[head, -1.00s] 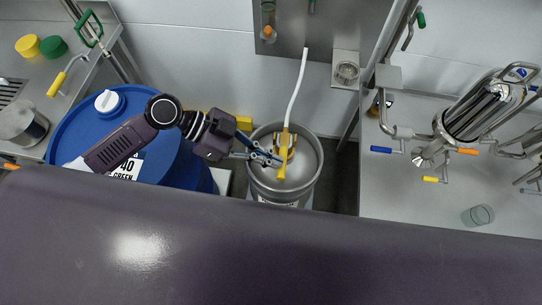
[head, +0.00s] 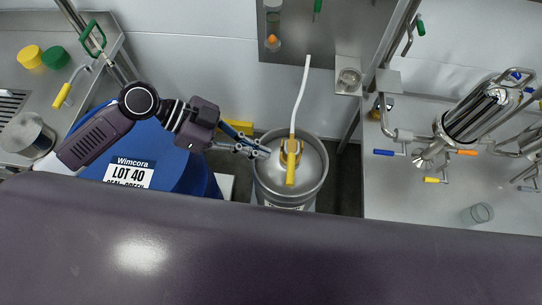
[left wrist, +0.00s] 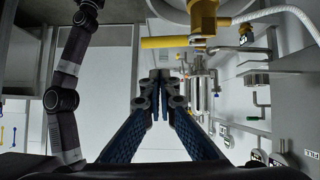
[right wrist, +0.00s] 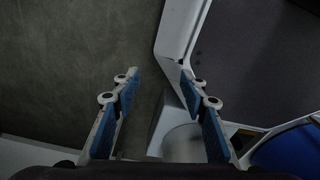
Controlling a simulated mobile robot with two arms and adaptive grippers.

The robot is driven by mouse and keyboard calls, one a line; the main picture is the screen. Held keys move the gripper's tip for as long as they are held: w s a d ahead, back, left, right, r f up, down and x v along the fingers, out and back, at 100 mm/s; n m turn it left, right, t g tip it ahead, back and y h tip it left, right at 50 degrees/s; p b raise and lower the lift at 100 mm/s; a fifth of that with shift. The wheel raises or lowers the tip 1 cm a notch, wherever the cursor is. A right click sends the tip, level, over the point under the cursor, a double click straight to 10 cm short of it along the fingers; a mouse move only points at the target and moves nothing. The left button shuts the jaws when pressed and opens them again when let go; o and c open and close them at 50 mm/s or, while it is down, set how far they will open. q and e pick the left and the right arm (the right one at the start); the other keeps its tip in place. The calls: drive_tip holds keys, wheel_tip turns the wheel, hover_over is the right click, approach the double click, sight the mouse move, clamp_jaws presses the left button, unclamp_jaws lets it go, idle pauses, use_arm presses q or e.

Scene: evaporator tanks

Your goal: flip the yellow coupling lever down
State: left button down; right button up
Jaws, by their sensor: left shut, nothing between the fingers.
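The yellow coupling lever (head: 290,174) sits on the coupler atop the steel keg (head: 262,185), with a white hose (head: 301,92) running up from it. In the left wrist view the lever (left wrist: 164,42) sticks out sideways from the brass coupling body (left wrist: 203,18), above the fingertips in the picture. From the head view I cannot tell how far it is tilted. My left gripper (head: 262,152) is shut and empty, just left of the coupler, apparently apart from the lever. It also shows in the left wrist view (left wrist: 160,78). My right gripper (right wrist: 159,84) is open and empty, away from the keg.
A blue drum (head: 200,178) labelled Lot 40 stands left of the keg, under my left arm. A steel bench (head: 410,205) with pipework and small coloured valve handles is at the right. A sink bench (head: 40,85) is at the left. Walls close off the back.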

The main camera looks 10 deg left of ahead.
use_arm(q)
drive_tip(key=v, duration=0.5)
drive_tip(key=shift+d+r+b, duration=0.1)
drive_tip(key=shift+b, duration=0.25)
use_arm(e)
drive_tip(key=shift+d+f, duration=0.6)
drive_tip(key=shift+d, duration=0.15)
